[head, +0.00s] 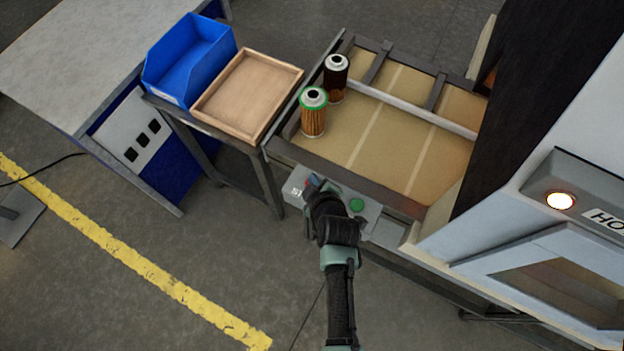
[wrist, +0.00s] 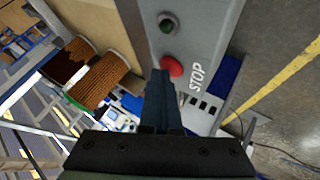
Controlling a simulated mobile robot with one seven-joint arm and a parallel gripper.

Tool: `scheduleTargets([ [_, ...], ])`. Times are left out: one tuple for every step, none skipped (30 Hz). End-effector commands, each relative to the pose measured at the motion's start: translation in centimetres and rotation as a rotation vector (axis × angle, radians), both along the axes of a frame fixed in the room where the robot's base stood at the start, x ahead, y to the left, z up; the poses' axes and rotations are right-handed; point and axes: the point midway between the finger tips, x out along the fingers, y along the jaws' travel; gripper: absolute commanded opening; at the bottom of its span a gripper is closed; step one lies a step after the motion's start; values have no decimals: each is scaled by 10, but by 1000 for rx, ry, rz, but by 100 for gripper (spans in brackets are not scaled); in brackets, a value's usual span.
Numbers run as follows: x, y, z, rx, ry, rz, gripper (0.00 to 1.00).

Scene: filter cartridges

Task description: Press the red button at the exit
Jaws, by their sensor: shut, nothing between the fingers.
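The red button (wrist: 173,67) sits on the grey control panel (wrist: 215,30) beside the printed word STOP. In the head view, my gripper mostly covers the red button, and a bit of red shows at the fingertips. A green button (head: 356,205) is on the same panel, to the right of my gripper; it also shows in the wrist view (wrist: 167,25). My gripper (head: 316,188) is shut and empty, over the panel's left part. In the wrist view, the fingertips (wrist: 160,74) are right beside the red button; I cannot tell whether they touch it.
Two filter cartridges, one with a green rim (head: 313,115) and one dark (head: 336,80), stand upright on the conveyor bed behind the panel. A wooden tray (head: 210,112) and a blue bin (head: 152,84) are at the left. The machine housing (head: 500,215) rises at the right.

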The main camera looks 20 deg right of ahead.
Motion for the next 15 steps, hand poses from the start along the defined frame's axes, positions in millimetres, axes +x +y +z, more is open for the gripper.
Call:
scheduleTargets([
  [-1,0,-1,1,3,1,0],
  [-1,0,0,1,3,1,0],
  [-1,0,1,1,3,1,0],
  [-1,0,2,1,3,1,0],
  [-1,0,3,0,4,0,0],
  [-1,0,5,0,4,0,0],
  [-1,0,7,0,4,0,0],
  [-1,0,9,0,4,0,0],
  [-1,0,11,0,4,0,0],
  [-1,0,13,1,3,1,0],
  [-1,0,14,1,3,1,0],
  [-1,0,16,0,3,0,0],
  [-1,0,16,0,3,0,0],
  [-1,0,16,0,3,0,0],
  [-1,0,16,0,3,0,0],
])
